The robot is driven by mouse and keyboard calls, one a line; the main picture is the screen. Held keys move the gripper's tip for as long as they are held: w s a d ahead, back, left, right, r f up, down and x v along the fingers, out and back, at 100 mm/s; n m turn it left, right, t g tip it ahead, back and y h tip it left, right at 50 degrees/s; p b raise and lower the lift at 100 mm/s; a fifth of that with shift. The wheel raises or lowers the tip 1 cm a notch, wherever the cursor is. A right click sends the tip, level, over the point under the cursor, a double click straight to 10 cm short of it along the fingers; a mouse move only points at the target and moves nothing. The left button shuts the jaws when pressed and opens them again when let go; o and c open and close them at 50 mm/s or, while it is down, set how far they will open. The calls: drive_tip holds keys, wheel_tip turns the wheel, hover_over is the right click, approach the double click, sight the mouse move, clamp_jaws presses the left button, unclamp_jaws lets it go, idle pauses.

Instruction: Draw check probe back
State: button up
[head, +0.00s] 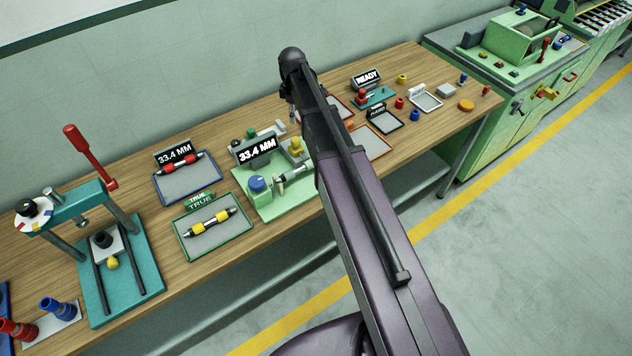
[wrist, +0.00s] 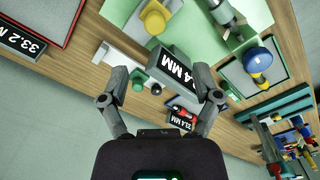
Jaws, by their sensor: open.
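A gauge station on a pale green base (head: 270,208) stands at mid-bench in the head view. It has a blue knob (head: 258,184), a yellow knob (head: 297,146) and a display (head: 256,150) reading 33.4 MM. Behind the display is a green knob (head: 251,133). In the wrist view, a grey bar (wrist: 112,58) carries the green knob (wrist: 138,80) beside a small dark knob. I cannot tell for certain which part is the check probe. My gripper (wrist: 160,76) is open, its fingers spread with nothing held; the display and green knob show between them.
A red-and-black pin lies on a blue-edged tray (head: 185,188); a yellow-and-black pin lies on a green-edged tray (head: 190,245) marked TRUE. A teal press (head: 135,275) with a red lever stands at left. Small parts and a READY sign (head: 367,79) are at right.

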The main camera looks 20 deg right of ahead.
drive_tip(key=s+f+m+b, duration=0.4)
drive_tip(key=s+m, duration=0.2)
drive_tip(key=s, duration=0.6)
drive_tip(key=s+f+m+b, duration=0.4)
drive_tip(key=s+m, duration=0.2)
drive_tip(key=s, duration=0.6)
drive_tip(key=shift+f+m+b, duration=0.2)
drive_tip(key=shift+m+b, duration=0.1)
drive_tip(key=shift+b, duration=0.1)
drive_tip(key=shift+w+a, duration=0.1)
wheel_tip(320, 180, up, 9)
drive_tip(key=p, duration=0.9)
hover_over(295, 139)
drive_tip(key=shift+f, duration=0.15)
wheel_tip(295, 139, down, 14)
drive_tip(key=b, duration=1.3)
drive_tip(key=shift+r+b, duration=0.25)
drive_tip(key=shift+b, duration=0.15)
